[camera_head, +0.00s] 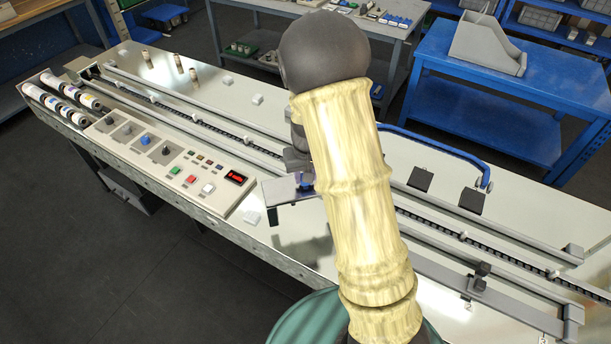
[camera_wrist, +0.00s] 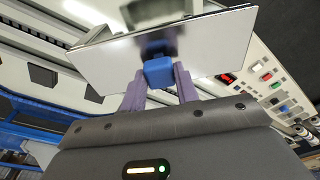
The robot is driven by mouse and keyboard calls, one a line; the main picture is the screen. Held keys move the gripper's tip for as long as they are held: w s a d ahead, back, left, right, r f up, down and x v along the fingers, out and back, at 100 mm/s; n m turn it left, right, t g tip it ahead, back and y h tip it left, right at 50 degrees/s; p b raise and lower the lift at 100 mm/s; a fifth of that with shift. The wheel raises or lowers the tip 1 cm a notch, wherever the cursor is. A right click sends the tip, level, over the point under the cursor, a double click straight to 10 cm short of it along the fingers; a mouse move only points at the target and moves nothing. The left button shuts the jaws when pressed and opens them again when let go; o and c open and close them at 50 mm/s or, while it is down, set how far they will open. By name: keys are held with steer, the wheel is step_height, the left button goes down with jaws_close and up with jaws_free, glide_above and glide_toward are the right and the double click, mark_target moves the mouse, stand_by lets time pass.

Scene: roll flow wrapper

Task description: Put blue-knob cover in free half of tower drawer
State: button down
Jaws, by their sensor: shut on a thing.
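The blue-knob cover is a flat, shiny silver plate (camera_wrist: 110,55) with a blue knob (camera_wrist: 158,72) in the wrist view. My gripper (camera_wrist: 159,82) has its two purple fingers shut on the knob, with the plate held across in front of them. In the head view the cover (camera_head: 278,191) shows as a thin plate left of my arm, over the machine's steel top; my gripper (camera_head: 304,182) is mostly hidden behind the arm. Its height above the top is hard to judge. I cannot make out the tower drawer in either view.
A control panel (camera_head: 215,184) with buttons and knobs lies left of the cover. Long rails (camera_head: 190,121) and a blue bent bar (camera_head: 440,149) run along the machine. Black blocks (camera_head: 420,178) stand to the right. A blue table (camera_head: 500,82) with a grey holder stands behind.

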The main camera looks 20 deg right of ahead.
steer(key=shift+r, duration=0.15)
steer(key=shift+r+m+b, duration=0.25)
steer(key=shift+m+b, duration=0.05)
steer(key=shift+m, duration=0.1)
steer(key=r+m, duration=0.2)
steer(key=s+r+m+b, duration=0.1)
steer(key=r+m, duration=0.1)
steer(key=d+r+m+b, duration=0.1)
steer(key=r+m, duration=0.1)
steer(key=shift+s+r+h, duration=0.25)
steer(key=shift+r+h, duration=0.1)
steer(key=shift+h, duration=0.05)
